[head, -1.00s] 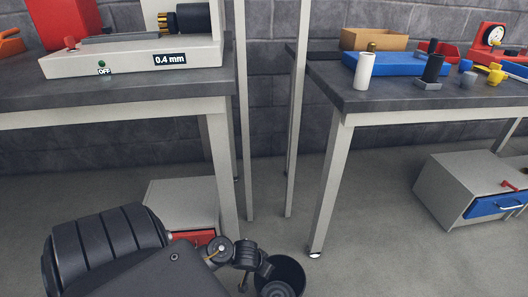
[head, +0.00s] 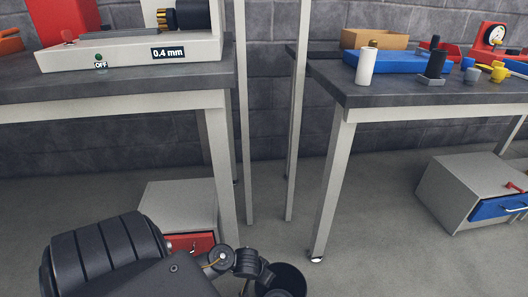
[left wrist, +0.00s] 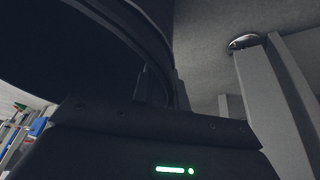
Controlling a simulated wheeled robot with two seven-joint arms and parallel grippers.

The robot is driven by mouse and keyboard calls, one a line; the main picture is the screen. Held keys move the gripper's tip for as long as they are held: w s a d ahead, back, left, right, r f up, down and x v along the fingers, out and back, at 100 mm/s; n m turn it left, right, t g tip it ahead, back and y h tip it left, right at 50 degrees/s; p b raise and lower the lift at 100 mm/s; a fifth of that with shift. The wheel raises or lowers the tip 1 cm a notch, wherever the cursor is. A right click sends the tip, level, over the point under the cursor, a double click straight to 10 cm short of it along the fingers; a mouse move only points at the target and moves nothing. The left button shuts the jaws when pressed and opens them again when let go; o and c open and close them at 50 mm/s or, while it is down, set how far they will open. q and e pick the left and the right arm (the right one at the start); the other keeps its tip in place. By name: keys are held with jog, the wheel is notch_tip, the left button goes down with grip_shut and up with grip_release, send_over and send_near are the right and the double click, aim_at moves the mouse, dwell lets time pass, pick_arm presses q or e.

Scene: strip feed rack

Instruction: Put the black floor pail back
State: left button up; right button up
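The black floor pail (head: 293,275) shows at the bottom edge of the head view, right of my left wrist and cut off by the frame. In the left wrist view its dark wall and curved rim (left wrist: 140,28) fill the upper left. My left gripper (left wrist: 164,88) has its fingers close together at the pail's rim, with the wall between them. In the head view my left arm covers the pail's left side, and the fingertips are hard to make out. Whether the pail touches the floor is unclear. My right gripper is in neither view.
A table leg with a foot (head: 317,259) stands just behind the pail. A grey cabinet with a red drawer (head: 190,243) is under the left bench (head: 120,80). Another cabinet with a blue drawer (head: 495,207) is under the right table (head: 400,98). Floor in between is open.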

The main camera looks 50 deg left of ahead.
pick_arm(q)
jog(key=shift+o, duration=0.6)
